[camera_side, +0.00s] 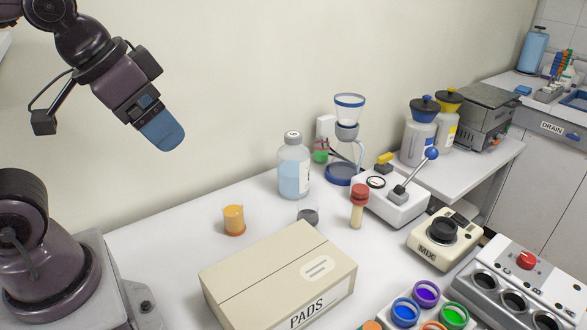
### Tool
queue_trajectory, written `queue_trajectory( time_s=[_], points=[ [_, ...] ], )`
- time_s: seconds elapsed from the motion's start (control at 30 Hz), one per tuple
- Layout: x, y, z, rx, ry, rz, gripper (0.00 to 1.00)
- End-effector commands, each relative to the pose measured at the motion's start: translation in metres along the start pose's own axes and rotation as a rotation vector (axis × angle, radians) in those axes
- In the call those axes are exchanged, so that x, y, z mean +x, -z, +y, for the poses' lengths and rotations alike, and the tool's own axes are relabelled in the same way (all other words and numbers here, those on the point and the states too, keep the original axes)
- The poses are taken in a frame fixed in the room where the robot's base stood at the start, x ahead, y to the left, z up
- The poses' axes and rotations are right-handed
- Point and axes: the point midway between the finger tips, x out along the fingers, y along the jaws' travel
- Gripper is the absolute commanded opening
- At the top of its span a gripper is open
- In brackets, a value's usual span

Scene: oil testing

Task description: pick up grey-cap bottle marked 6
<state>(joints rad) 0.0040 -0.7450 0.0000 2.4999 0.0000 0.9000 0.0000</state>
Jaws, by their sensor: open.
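A clear bottle (293,177) with blue liquid and a pale grey cap stands upright on the white bench near the wall. A small dark mark shows on its cap, too small to read for sure. My gripper (163,130) is high at the upper left, its blue fingers tilted down to the right. It is open and empty, well apart from the bottle. The gap between the fingers is hidden from this side.
A PADS box (270,270) lies in front of the bottle, with a small grey cup (308,217) behind it. An orange jar (234,219) stands left. A red-topped vial (358,205), a blue-rimmed glass stand (347,130) and a lever device (395,198) are to the right.

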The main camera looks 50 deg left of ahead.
Motion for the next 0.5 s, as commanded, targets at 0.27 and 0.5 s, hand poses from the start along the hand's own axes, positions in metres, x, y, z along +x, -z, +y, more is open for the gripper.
queue_trajectory(
  time_s=[0.27, 0.5],
  points=[
    [0.040, 0.022, -0.004, -0.008, -0.012, -0.191, 0.83],
    [0.099, 0.086, -0.029, -0.176, 0.085, -0.310, 0.83]
  ],
)
